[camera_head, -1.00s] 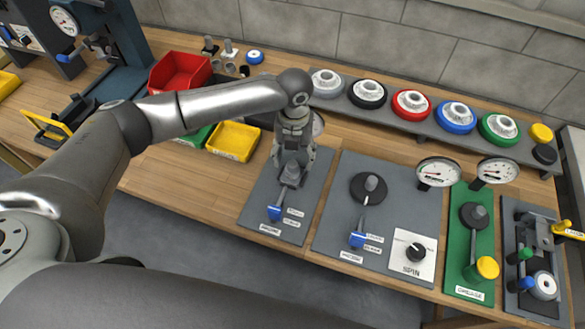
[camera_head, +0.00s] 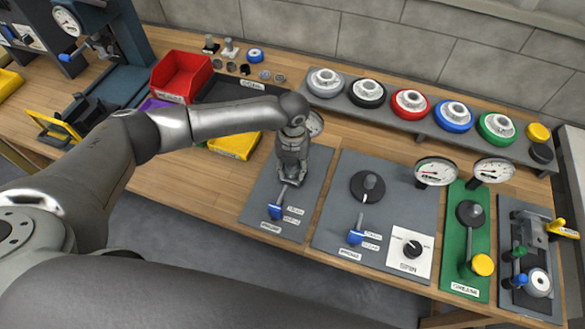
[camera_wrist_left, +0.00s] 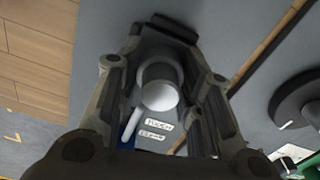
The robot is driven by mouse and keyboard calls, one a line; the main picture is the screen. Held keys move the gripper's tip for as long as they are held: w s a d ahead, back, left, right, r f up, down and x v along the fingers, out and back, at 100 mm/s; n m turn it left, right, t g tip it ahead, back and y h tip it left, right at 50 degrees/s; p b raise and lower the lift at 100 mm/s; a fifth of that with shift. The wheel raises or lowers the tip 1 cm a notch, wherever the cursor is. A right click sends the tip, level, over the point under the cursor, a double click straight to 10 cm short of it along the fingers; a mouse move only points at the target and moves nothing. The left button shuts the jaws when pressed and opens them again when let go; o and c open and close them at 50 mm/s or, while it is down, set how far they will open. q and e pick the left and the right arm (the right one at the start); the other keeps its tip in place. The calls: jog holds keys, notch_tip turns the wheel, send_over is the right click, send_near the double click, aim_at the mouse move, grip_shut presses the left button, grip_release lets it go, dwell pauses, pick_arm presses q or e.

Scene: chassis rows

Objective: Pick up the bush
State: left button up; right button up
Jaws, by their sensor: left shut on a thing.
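My left gripper (camera_head: 289,180) is low over the left grey plate (camera_head: 262,205) that carries a blue-tipped lever (camera_head: 277,208). Its fingers are closed in on a thing. In the left wrist view, a short light-grey cylinder with a pale round end, seemingly the bush (camera_wrist_left: 160,95), stands between the fingers of the left gripper (camera_wrist_left: 160,105). In the head view the gripper mostly hides it. I cannot tell whether it still touches the plate. My right gripper is not in view.
A wider grey plate (camera_head: 330,215) with a dark knob lies to the right, beside a green plate (camera_head: 458,255) and gauges (camera_head: 435,171). A shelf (camera_head: 425,123) of coloured round parts is behind. Red (camera_head: 182,76) and yellow (camera_head: 235,146) bins stand back left.

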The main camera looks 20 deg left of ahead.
pick_arm(q)
jog(key=shift+c, duration=1.4)
notch_tip(320, 180, up, 10)
jog(key=shift+r+b, duration=0.1)
jog(key=shift+b, duration=0.9)
jog(key=shift+r, duration=0.1)
notch_tip(320, 180, up, 6)
jog(key=p, duration=0.7)
